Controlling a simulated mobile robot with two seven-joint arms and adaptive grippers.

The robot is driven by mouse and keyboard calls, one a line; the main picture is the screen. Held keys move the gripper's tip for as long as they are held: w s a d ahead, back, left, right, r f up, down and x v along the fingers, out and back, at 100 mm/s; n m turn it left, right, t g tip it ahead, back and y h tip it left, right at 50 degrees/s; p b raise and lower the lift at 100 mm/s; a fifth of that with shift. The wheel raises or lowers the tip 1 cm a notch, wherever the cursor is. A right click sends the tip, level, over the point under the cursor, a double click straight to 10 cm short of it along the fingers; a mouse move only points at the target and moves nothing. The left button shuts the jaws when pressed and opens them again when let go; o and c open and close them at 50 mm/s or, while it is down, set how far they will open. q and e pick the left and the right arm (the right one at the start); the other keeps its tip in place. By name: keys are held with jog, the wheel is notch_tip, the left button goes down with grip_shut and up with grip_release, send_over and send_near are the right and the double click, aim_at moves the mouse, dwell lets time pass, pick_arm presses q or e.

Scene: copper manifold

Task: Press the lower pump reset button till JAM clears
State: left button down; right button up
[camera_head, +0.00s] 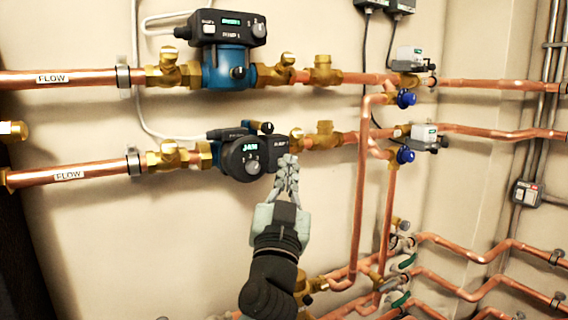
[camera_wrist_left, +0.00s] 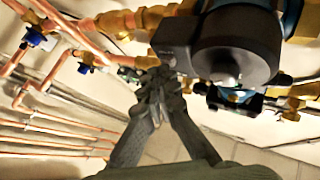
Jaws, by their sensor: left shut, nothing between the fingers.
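The lower pump (camera_head: 241,158) has a dark round head on the lower copper pipe, with a small green display (camera_head: 250,146) reading JAM and a light knob (camera_head: 253,167) on its face. A dark box labelled PUMP (camera_head: 275,146) sticks out at its right. My left gripper (camera_head: 287,163) is shut and empty, its fingertips just in front of the box's right end. In the left wrist view its fingertips (camera_wrist_left: 160,82) lie beside the box (camera_wrist_left: 172,45) and the pump head (camera_wrist_left: 238,48). I cannot tell whether they touch. No reset button is clearly visible. My right gripper is not in view.
The upper pump (camera_head: 226,55) sits above on its own pipe, its display lit green. Brass valves (camera_head: 322,134) and blue-capped valves (camera_head: 404,155) stand to the right. A vertical copper pipe (camera_head: 361,200) runs down right of my gripper. The wall below left is clear.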

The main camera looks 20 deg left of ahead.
pick_arm(q)
jog(key=shift+w+a, duration=0.15)
jog(key=shift+a, duration=0.05)
dwell(0.5)
jog(key=shift+s+d+b, duration=0.3)
jog(key=shift+s+d, duration=0.25)
jog(key=shift+d, duration=0.15)
jog(key=s+d, duration=0.1)
jog(key=d, duration=0.1)
jog(key=s+d+b, duration=0.1)
jog(key=s+d, duration=0.1)
dwell(0.9)
